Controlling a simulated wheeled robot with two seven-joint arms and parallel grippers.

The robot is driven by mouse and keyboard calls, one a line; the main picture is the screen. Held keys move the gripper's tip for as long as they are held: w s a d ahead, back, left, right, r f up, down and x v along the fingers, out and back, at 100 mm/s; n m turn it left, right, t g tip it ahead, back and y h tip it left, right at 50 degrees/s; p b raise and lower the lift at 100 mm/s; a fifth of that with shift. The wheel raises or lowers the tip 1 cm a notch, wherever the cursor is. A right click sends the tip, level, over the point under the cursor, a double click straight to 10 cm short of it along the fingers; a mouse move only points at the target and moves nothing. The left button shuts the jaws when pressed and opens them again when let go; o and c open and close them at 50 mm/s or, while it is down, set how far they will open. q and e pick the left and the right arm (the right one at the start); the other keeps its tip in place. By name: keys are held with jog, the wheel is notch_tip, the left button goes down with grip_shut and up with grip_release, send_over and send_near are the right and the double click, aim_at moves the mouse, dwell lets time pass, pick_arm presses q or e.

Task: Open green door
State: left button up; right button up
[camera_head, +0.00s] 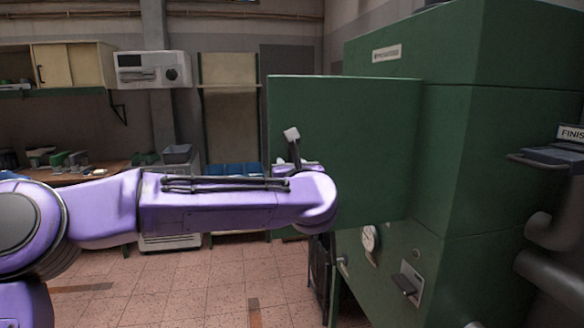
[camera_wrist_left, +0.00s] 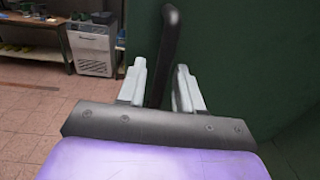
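The green door (camera_head: 355,140) stands swung out from the front of a big green machine (camera_head: 475,150), its free edge to the left. My left arm reaches across the head view, with its gripper (camera_head: 292,135) at the door's left side. In the left wrist view, the dark bar handle (camera_wrist_left: 170,40) rises between the two pale fingers of this gripper (camera_wrist_left: 160,82). The door's surface (camera_wrist_left: 230,60) fills the right of that view. My right gripper is not in view.
A gauge (camera_head: 370,238) and a small lever box (camera_head: 408,282) are on the machine below the door. Grey pipes (camera_head: 555,235) and a tray (camera_head: 550,157) stick out at the right. A workbench (camera_head: 75,177) stands at the back left. The tiled floor (camera_head: 205,285) is clear.

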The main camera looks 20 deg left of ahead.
pick_arm(q)
jog(key=shift+s+d+f, duration=0.1)
jog(key=shift+s, duration=0.05)
jog(key=b+v, duration=0.5)
jog(key=v, duration=0.5)
